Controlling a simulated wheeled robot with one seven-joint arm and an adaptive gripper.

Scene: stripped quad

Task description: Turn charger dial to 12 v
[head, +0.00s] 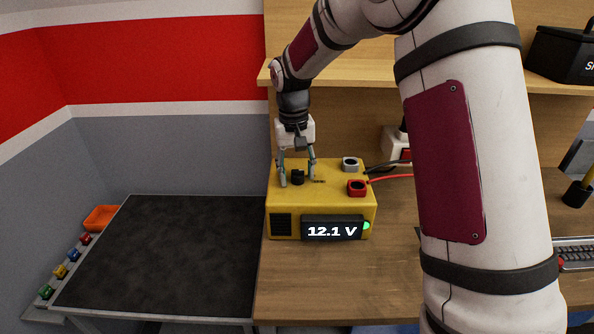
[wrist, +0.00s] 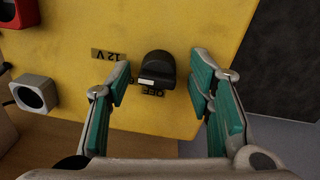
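The yellow charger (head: 320,200) sits on the wooden bench. Its black dial (wrist: 157,66) is on the top face. In the wrist view, the dial's white mark is at the edge beside the OFF label (wrist: 152,93); the 12 V label (wrist: 108,55) is to the dial's left. The charger's display (head: 332,231) reads 12.1 V, with a green light (head: 365,225) at its right end. My gripper (head: 297,176) is open over the charger, pointing down. Its fingers stand on either side of the dial, with gaps in the wrist view.
A red terminal (head: 357,188) and a grey terminal (head: 350,163) with cables are right of the dial. A dark mat (head: 165,250) lies on the table to the left, beside an orange bin (head: 101,218). A black toolbox (head: 562,55) is on the shelf. The bench front is clear.

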